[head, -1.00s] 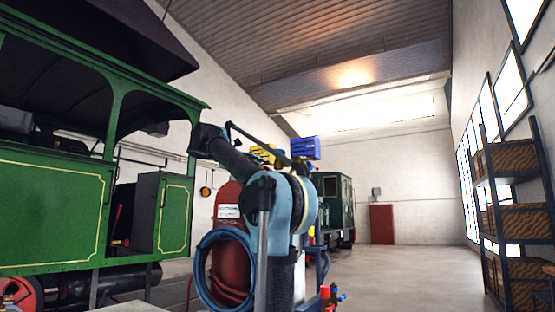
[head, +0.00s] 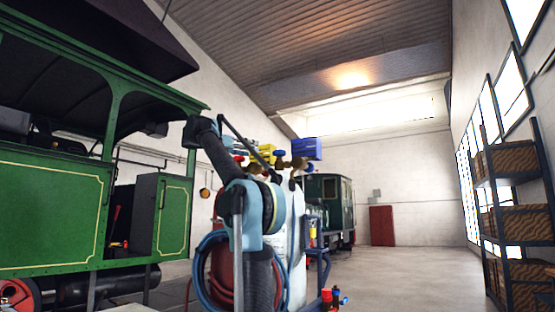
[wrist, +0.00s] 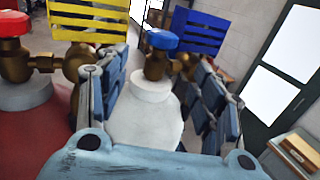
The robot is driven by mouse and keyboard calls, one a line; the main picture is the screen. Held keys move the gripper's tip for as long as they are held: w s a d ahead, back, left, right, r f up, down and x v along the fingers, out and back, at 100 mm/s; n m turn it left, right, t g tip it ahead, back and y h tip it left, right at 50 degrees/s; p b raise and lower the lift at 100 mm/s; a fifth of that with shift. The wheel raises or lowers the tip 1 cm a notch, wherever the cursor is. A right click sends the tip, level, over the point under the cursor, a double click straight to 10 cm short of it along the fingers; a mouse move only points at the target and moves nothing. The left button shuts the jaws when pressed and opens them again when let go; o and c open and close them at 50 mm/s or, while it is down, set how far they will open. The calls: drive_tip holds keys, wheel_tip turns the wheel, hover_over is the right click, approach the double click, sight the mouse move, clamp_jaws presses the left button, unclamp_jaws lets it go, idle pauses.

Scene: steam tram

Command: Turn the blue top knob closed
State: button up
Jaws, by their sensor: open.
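The blue top knob (wrist: 162,40) sits on a brass valve on top of a white gas cylinder (wrist: 145,118) in the wrist view. My gripper (wrist: 160,76) is open, with one blue-grey padded finger on each side of the valve neck and the knob beyond the gap. I see no finger closed on the knob. In the head view the blue knob (head: 280,153) shows small above the brass fittings, beyond my arm. My gripper's fingers are hard to make out there.
A red knob (wrist: 14,23) on a red cylinder stands close on the left. Blue and red hoses (head: 212,272) hang by the cylinders. Shelving (head: 512,205) stands right; the floor between is clear.

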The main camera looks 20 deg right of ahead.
sight(279, 156)
drive_tip(key=x, duration=1.6)
drive_tip(key=shift+d, duration=0.3)
drive_tip(key=c, duration=0.8)
